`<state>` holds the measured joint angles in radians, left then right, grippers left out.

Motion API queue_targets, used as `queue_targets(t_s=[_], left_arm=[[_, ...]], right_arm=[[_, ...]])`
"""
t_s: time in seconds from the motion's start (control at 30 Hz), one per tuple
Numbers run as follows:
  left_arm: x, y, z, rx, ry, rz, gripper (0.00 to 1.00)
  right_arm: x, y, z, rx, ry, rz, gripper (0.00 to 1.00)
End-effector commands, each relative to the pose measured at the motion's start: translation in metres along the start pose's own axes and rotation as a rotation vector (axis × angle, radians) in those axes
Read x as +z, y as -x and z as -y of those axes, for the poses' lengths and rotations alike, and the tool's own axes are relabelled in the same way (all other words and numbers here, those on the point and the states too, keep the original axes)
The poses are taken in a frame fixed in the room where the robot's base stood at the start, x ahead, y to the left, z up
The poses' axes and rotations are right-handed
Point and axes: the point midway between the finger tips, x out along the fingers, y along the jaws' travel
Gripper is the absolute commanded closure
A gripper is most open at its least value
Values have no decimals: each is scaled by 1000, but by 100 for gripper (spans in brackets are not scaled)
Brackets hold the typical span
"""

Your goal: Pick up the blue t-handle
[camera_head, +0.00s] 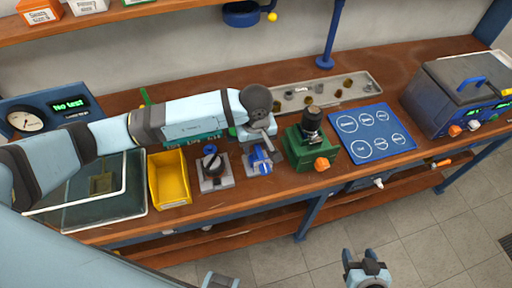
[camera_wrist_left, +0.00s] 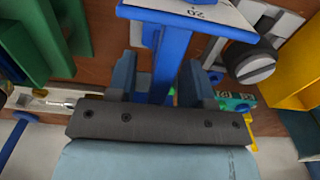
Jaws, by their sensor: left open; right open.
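The blue t-handle (camera_head: 260,161) is on a small grey fixture on the bench in the head view, partly hidden by my left gripper (camera_head: 258,146). In the left wrist view the blue t-handle (camera_wrist_left: 174,62) shows a wide bar with a pale face marked 20 and a narrower stem. My left gripper (camera_wrist_left: 158,84) is open, with one finger on each side of the stem. I cannot tell whether the fingers touch it. My right gripper (camera_head: 361,257) is open and empty, in front of the bench above the tiled floor.
A green block (camera_head: 297,158) with a black knob stands right of the t-handle. A grey fixture (camera_head: 216,183) with a black knob and a yellow bin (camera_head: 169,178) stand left. A blue panel (camera_head: 385,148), a parts tray (camera_head: 372,94) and a blue-grey machine (camera_head: 455,72) lie further right.

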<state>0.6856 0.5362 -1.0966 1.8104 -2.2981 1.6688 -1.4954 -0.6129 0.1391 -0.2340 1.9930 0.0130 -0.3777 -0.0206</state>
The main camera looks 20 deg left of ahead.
Motion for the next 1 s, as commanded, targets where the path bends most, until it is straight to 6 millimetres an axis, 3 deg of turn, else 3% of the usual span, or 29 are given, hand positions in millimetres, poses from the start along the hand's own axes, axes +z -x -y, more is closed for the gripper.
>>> queue_targets(t_s=[0.17, 0.4, 0.6, 1.0], left_arm=[[1, -18, 0, 0, -1, 2, 53], [1, -20, 0, 1, -1, 1, 53], [1, -19, 0, 1, -1, 1, 99], [0, -15, -1, 3, -1, -1, 100]], right_arm=[[-7, 4, 0, 1, 0, -5, 45], [-5, 3, 0, 0, 0, -3, 45], [-2, 3, 0, 0, 0, 2, 45], [-1, 2, 1, -2, 0, 3, 45]])
